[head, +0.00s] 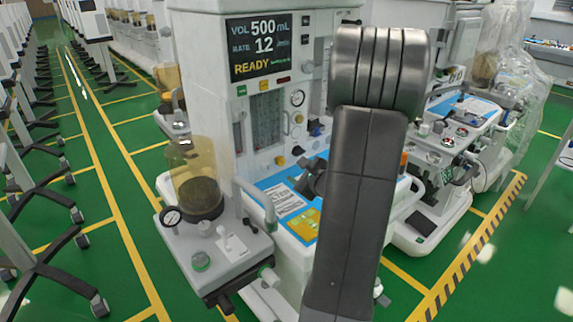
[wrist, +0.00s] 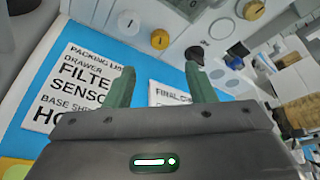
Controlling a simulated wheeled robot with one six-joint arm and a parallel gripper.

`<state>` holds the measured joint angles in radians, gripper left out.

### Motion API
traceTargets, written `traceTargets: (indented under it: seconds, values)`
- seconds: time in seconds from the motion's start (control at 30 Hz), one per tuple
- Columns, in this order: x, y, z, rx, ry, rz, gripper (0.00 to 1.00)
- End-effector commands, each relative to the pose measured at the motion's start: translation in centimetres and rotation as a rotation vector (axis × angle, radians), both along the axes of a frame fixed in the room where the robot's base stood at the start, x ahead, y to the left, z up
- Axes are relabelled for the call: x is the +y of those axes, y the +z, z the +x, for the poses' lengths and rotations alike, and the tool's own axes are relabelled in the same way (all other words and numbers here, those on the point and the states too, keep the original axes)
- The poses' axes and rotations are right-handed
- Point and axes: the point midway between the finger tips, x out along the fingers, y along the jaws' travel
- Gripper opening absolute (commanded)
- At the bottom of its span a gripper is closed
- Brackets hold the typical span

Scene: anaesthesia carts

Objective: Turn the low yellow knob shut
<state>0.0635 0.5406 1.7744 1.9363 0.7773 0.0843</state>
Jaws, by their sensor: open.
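The low yellow knob (wrist: 160,39) sits on the pale front panel of the anaesthesia cart, and its dark pointer mark shows in the wrist view. In the head view it is the small yellow knob (head: 279,160) low on the panel, left of my arm. My gripper (wrist: 157,70) has two green fingers spread apart with nothing between them. In the wrist view the knob appears just beyond the fingertips, apart from them. In the head view my arm hides much of the gripper and part of the panel.
A blue work surface with a packing list (wrist: 75,85) lies below. A clear amber canister (head: 195,175) stands at the cart's left.

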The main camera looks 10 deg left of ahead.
Motion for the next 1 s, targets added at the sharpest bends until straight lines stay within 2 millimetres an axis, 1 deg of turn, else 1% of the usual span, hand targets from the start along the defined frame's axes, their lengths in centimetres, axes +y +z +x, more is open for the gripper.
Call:
traceTargets:
  seconds: [0.03, 0.1, 0.3, 0.5, 0.7, 0.97, 1.0]
  values:
    - [0.8, -0.3, 0.8, 0.002, 0.004, 0.0, 0.5]
    - [1.6, -0.7, 1.8, 0.002, 0.003, 0.002, 0.5]
    - [4.0, -1.8, 4.7, 0.002, 0.003, 0.002, 0.5]
    - [5.6, -2.7, 6.7, 0.0, 0.002, 0.002, 0.5]
    - [6.3, -3.0, 7.5, 0.001, 0.001, 0.001, 0.5]
    - [6.3, -3.1, 7.6, 0.0, 0.0, 0.001, 0.5]
    - [6.3, -3.1, 7.6, 0.0, 0.0, 0.001, 0.44]
